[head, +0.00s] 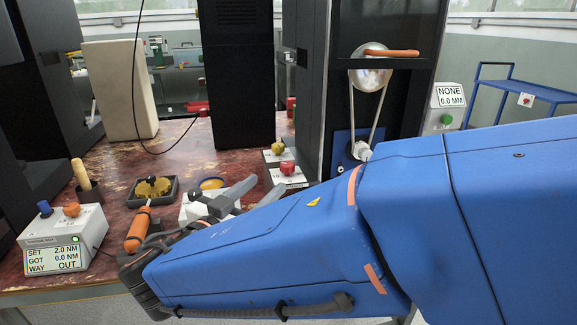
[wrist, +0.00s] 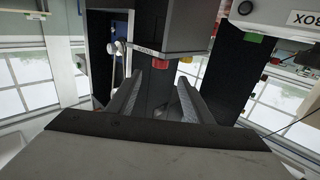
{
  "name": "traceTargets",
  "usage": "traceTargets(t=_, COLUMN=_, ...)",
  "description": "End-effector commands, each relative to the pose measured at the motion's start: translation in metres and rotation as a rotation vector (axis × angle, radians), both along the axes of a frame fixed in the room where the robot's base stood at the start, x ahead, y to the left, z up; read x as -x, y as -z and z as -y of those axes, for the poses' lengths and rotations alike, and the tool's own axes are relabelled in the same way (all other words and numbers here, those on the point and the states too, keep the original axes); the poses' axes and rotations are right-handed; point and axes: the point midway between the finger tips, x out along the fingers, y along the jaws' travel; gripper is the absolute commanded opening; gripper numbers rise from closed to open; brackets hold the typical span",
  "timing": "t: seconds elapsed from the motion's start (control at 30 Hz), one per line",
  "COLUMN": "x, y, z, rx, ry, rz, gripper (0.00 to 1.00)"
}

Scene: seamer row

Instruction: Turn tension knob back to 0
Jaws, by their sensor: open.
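My gripper (head: 262,189) is open and empty over the worn red bench, its grey fingers pointing toward two small knobs at the foot of the tall black machine. The red knob (head: 287,168) sits on a white labelled block (head: 287,179), just beyond the fingertips. The yellow knob (head: 278,149) is on a similar block behind it. In the wrist view, the red knob (wrist: 160,63) shows ahead between the fingers, apart from them, and the yellow knob (wrist: 187,59) is to its right. I cannot read the label or the knob settings, nor tell which is the tension knob.
A control box (head: 63,240) at left reads SET 2.0 NM, with blue and orange knobs. A black tray (head: 152,192) and an orange-handled tool (head: 137,230) are left of my arm. The belt wheel (head: 371,70) is at back right, near a display (head: 450,96) reading NONE, 0.0 MM.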

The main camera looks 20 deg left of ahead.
Motion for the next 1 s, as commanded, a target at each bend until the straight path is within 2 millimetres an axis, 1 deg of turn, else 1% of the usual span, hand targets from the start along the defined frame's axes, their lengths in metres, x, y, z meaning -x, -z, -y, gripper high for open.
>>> traceTargets(t=0.03, x=-0.010, y=0.000, z=0.003, rx=0.000, ry=0.004, rz=0.000, gripper=0.46)
traceTargets(t=0.4, x=-0.073, y=0.000, z=0.013, rx=0.000, ry=0.004, rz=-0.001, gripper=0.46)
traceTargets(t=0.6, x=-0.100, y=0.000, z=0.018, rx=0.000, ry=0.002, rz=-0.001, gripper=0.46)
traceTargets(t=0.8, x=-0.113, y=0.000, z=0.020, rx=0.001, ry=0.001, rz=-0.001, gripper=0.46)
traceTargets(t=1.0, x=-0.115, y=0.000, z=0.020, rx=0.001, ry=0.000, rz=-0.001, gripper=0.46)
